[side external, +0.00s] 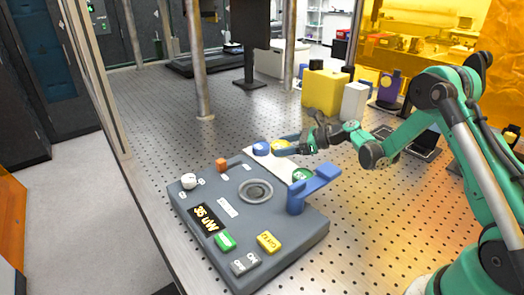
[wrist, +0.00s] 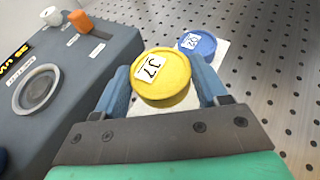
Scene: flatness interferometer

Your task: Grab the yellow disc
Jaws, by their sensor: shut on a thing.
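The yellow disc (wrist: 161,76) carries a white label reading 37 and sits between the two fingers of my gripper (wrist: 163,92) in the wrist view. My gripper is shut on it, one blue finger on each side. In the side view the yellow disc (side external: 281,146) shows at the tips of my gripper (side external: 284,144), at the white strip. I cannot tell whether it rests on the strip or is just above it.
A blue disc (side external: 261,149) lies beside the yellow one, and a green disc (side external: 302,175) nearer the front, on the white strip (side external: 268,162). A grey instrument (side external: 242,240) with a round seat (side external: 256,191), knobs and a raised blue arm (side external: 315,186) stands close by.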

